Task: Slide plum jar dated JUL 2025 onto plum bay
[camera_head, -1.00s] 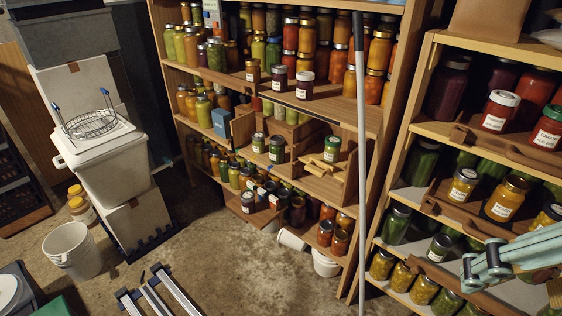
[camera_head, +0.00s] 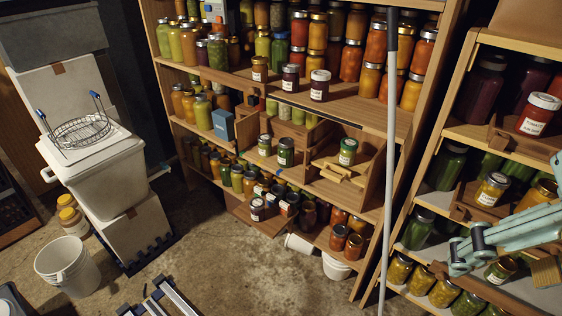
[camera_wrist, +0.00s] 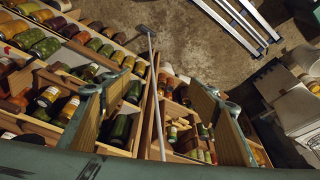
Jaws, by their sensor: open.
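Two dark purple jars with white labels, a smaller one (camera_head: 291,78) and a paler-lidded one (camera_head: 320,86), stand near the front edge of the centre rack's upper shelf. They look like plum, but their dates are too small to read. I cannot tell which bay is the plum bay. A divided wooden bay (camera_head: 342,188) on the shelf below holds one green-lidded jar (camera_head: 348,151) and some wooden pieces. My gripper (camera_wrist: 160,100) is open in the wrist view, its two tan pads wide apart, with nothing held. It is at the right-hand rack, away from the purple jars.
A grey pole (camera_head: 390,160) leans upright between the centre rack and the right-hand rack (camera_head: 463,135), which is full of jars. Jars also stand on a lower pull-out board (camera_head: 238,212). A white bucket (camera_head: 68,266) and stacked bins stand left. The concrete floor (camera_head: 225,270) is partly clear.

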